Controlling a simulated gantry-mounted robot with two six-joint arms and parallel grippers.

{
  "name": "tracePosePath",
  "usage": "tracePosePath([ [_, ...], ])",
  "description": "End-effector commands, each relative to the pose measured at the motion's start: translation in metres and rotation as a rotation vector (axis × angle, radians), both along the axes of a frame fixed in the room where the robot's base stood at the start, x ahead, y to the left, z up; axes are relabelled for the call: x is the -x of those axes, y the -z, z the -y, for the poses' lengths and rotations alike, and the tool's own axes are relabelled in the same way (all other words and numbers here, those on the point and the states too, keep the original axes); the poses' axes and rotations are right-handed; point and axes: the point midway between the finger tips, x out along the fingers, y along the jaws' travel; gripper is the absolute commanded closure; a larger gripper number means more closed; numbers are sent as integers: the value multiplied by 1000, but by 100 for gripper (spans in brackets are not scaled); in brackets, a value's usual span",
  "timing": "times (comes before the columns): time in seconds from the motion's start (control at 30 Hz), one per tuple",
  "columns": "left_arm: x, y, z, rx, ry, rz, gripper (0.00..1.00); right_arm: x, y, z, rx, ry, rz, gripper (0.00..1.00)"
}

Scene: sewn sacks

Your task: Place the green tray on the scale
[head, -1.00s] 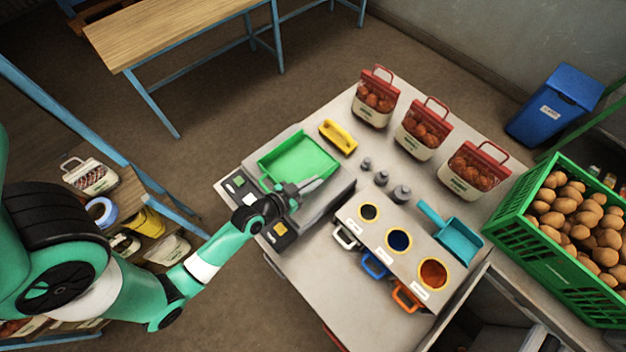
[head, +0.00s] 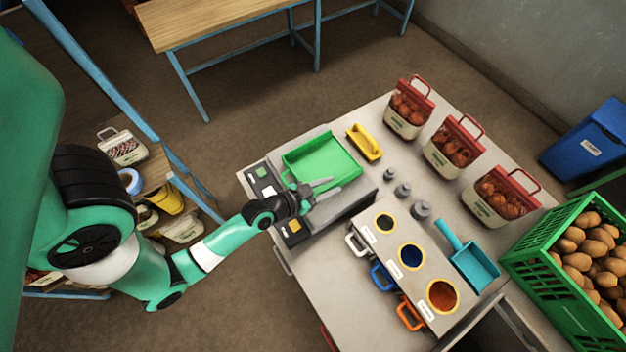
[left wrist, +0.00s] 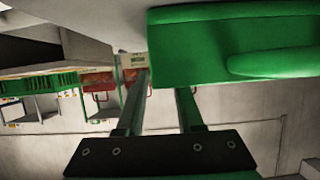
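The green tray (head: 322,160) lies on top of the grey scale (head: 345,203) in the head view, toward its far-left part. The scale is at the table's left corner. My left gripper (head: 327,188) is just in front of the tray's near edge, above the scale, with its two fingers apart and nothing between them. In the left wrist view, green surfaces of the tray (left wrist: 200,55) fill the upper right, beyond the fingers (left wrist: 160,100). Whether a finger touches the tray, I cannot tell. My right gripper is not in view.
A box with three round openings (head: 410,255) is in front, beside a teal scoop (head: 473,262). Bags with red handles line the back edge. A green crate (head: 575,265) is at right.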

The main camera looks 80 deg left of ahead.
Motion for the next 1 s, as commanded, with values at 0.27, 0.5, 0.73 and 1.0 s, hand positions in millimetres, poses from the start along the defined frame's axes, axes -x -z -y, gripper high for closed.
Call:
tracePosePath([
  [0.27, 61, -23, 19, 1, -5, -1, 64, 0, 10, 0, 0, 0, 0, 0],
  [0.5, 86, -36, 28, 1, -1, 0, 64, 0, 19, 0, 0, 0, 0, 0],
  [0.73, 87, -38, 29, -1, 1, 1, 64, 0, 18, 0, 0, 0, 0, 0],
  [1.0, 74, -48, 24, -21, 17, 28, 64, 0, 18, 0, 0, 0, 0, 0],
])
